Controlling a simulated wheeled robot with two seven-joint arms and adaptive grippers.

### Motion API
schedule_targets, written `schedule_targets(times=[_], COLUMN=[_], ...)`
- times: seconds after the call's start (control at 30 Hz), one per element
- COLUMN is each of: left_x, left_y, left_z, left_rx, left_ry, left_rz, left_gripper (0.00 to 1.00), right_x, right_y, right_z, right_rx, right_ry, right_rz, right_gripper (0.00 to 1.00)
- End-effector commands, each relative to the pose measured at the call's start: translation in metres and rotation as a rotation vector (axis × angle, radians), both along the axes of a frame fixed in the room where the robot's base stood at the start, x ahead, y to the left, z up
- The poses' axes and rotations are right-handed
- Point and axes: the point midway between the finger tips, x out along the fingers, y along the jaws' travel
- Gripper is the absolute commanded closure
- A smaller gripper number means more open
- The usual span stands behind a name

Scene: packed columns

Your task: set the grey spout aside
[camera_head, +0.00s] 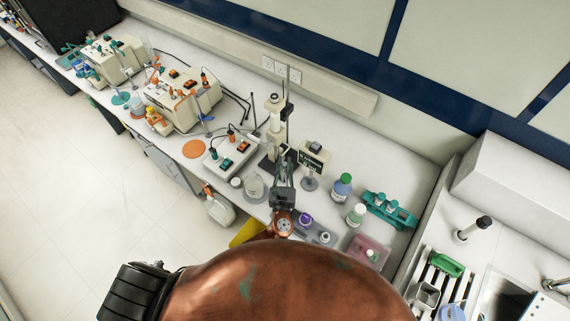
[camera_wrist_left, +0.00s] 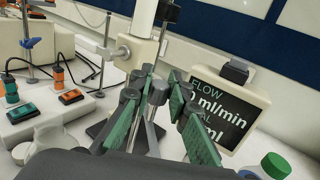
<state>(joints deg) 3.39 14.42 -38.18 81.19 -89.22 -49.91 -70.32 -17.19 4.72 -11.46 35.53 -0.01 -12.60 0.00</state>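My left gripper (camera_head: 285,160) reaches up to the foot of a white column (camera_head: 275,112) on a stand. In the left wrist view the gripper (camera_wrist_left: 157,80) has its green-padded fingers apart, pointing at the column's lower end (camera_wrist_left: 143,48). A small grey cylindrical piece (camera_wrist_left: 158,92) shows between the fingers; it may be the grey spout, but I cannot tell it surely from the finger links. I cannot see either pad pressing on it. My right gripper is not in view.
A flow display (camera_head: 314,157) stands close right of the gripper; its screen (camera_wrist_left: 228,105) faces the wrist camera. A switch box (camera_head: 232,150) and beaker (camera_head: 254,187) are left. Bottles (camera_head: 342,187), a teal rack (camera_head: 389,211) and a pink box (camera_head: 368,250) are right.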

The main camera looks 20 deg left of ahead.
Motion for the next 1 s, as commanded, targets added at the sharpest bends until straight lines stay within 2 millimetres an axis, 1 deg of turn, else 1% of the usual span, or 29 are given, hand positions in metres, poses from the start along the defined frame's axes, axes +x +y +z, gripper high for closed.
schedule_targets(times=[0.03,0.17,0.2,0.67,1.0], left_x=[0.000,0.000,0.000,0.000,0.006], left_y=[0.000,0.000,0.000,-0.001,-0.011], left_z=[0.000,0.000,0.000,0.000,-0.001], left_rx=[0.000,0.000,0.000,-0.001,-0.004], left_ry=[0.000,0.000,0.000,0.000,-0.002], left_rz=[0.000,0.000,0.000,0.005,0.163], left_gripper=[0.91,1.00,1.00,1.00,1.00], right_x=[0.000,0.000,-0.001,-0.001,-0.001], right_y=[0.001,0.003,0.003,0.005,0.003], right_z=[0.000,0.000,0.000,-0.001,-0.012], right_rx=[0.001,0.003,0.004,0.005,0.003], right_ry=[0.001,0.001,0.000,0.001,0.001], right_rz=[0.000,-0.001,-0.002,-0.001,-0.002], right_gripper=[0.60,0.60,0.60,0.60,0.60])
